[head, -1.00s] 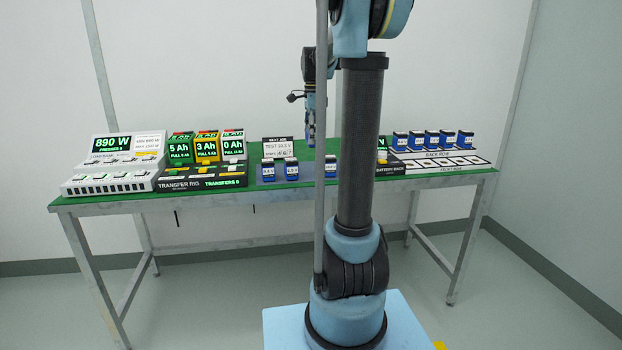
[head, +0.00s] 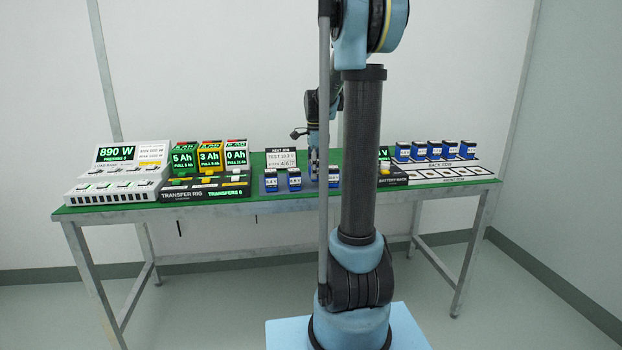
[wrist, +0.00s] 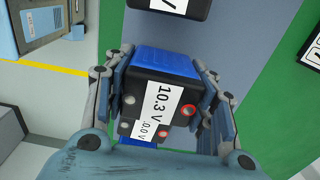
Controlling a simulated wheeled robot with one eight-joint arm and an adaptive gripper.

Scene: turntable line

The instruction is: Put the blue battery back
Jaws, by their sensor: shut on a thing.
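My gripper (head: 314,168) is low over the grey pad in the middle of the green table in the head view. In the wrist view my gripper (wrist: 170,90) is shut on a blue battery (wrist: 165,63) with a black end and a white label reading 10.3 V. I cannot tell whether this battery touches the pad. Another label, reading 0.0 V (wrist: 150,129), shows just below it. Blue batteries stand to the left (head: 271,181) and (head: 294,180), and one to the right (head: 333,177), partly behind my arm.
At right is a battery rack (head: 445,172), with several blue batteries (head: 434,150) in its back row and empty front spots. A sign (head: 280,158) stands behind the pad.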

